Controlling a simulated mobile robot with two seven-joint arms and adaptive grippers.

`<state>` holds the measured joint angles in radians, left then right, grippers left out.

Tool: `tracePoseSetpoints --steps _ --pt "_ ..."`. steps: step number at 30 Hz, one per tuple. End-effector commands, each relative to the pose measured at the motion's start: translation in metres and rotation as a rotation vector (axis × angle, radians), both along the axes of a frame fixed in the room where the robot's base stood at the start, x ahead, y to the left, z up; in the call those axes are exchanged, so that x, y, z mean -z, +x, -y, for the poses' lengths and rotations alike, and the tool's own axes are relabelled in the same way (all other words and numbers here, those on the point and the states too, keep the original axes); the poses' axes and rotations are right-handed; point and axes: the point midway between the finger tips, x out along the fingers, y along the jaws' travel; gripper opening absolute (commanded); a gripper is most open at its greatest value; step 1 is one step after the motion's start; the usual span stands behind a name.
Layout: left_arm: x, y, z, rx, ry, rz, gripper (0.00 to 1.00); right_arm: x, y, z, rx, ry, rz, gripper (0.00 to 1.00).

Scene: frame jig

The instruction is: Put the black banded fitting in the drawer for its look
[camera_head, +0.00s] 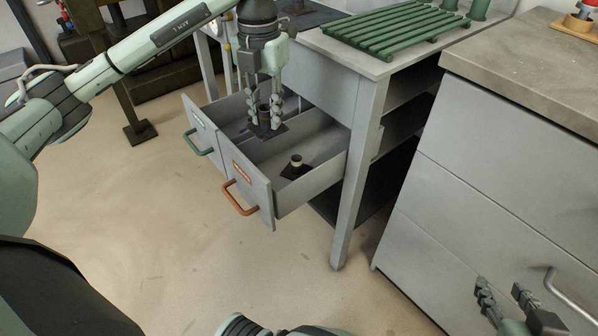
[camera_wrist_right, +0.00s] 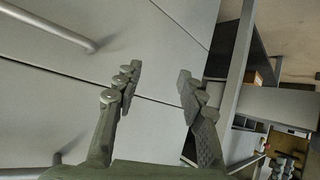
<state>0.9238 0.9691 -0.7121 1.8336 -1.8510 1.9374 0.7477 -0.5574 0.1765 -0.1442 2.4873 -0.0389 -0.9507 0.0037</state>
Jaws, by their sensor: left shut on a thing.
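My left gripper (camera_head: 264,108) is shut on a dark fitting (camera_head: 266,130) with a flat square base. It holds it over the two open drawers, near the wall between them; whether it touches that wall I cannot tell. The fingers hide much of the fitting, so its band is not clear. The drawer with the green handle (camera_head: 201,143) is on the left; the drawer with the orange handle (camera_head: 240,197) is on the right. Another dark fitting (camera_head: 297,163) with a pale ring stands inside the orange-handled drawer. My right gripper (camera_head: 508,297) is open and empty, also in the wrist view (camera_wrist_right: 157,76).
A workbench (camera_head: 375,65) with a green slatted rack (camera_head: 393,28) stands above the drawers. A grey cabinet (camera_head: 480,170) with a metal handle (camera_head: 570,298) is at the right, near my right gripper. The floor in front of the drawers is clear.

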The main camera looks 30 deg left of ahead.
Motion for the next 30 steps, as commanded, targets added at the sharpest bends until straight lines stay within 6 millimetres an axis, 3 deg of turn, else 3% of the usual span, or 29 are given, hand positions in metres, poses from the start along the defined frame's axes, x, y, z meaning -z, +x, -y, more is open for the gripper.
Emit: tracePoseSetpoints --steps 5,12,18,26,30 --pt "0.024 -0.001 -0.002 -0.048 0.000 -0.005 0.00 -0.010 0.006 -0.009 -0.015 0.021 0.056 0.40" --pt "0.088 -0.002 -0.002 -0.045 -0.001 -0.006 0.00 -0.035 0.019 -0.030 -0.052 0.077 0.194 0.40" --pt "0.129 -0.001 -0.002 -0.044 0.000 -0.002 0.00 -0.054 0.025 -0.043 -0.075 0.116 0.287 0.40" --pt "0.150 -0.001 -0.002 -0.043 0.000 -0.001 0.00 -0.065 0.027 -0.049 -0.086 0.137 0.335 0.40" --pt "0.170 -0.001 -0.001 -0.043 -0.001 -0.003 0.00 -0.074 0.028 -0.055 -0.096 0.157 0.382 0.40"
